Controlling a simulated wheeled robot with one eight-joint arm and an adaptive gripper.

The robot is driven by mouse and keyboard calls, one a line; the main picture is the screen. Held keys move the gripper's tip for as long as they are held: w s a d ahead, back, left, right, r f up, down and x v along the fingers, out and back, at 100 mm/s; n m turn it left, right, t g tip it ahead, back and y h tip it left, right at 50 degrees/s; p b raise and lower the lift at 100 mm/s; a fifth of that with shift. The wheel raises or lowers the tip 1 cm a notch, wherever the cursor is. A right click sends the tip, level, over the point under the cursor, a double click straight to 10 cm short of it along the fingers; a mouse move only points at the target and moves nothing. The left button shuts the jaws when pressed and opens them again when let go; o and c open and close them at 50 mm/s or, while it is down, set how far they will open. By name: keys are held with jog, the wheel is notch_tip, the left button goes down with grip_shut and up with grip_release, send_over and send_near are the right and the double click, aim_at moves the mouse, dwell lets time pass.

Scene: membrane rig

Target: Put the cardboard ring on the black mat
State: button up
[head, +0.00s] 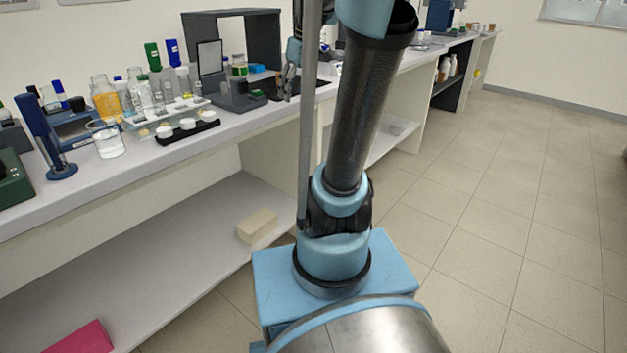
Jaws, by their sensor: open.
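A dark flat patch on the bench, which looks like the black mat (318,84), lies right of the grey instrument and is partly hidden by my gripper and arm. My gripper (287,93) is small in the head view, pointing down over or just in front of the mat's left part. Its fingers look open, and I see nothing between them. I cannot make out the cardboard ring; it may be hidden behind my arm or too small to tell.
A grey instrument (238,97) and a dark grey arch (262,38) stand left of my gripper. A black tray with white cups (188,131), a beaker (106,140) and several bottles crowd the bench further left. A cardboard-coloured box (257,226) sits on the lower shelf. The floor at right is clear.

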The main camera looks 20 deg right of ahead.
jog(key=s+f+m+h, duration=0.1)
jog(key=s+f+m, duration=0.4)
jog(key=s+f, duration=1.4)
jog(key=shift+s+d+f+m+h, duration=0.3)
jog(key=shift+s+f+m+h, duration=0.1)
jog(key=shift+s, duration=0.3)
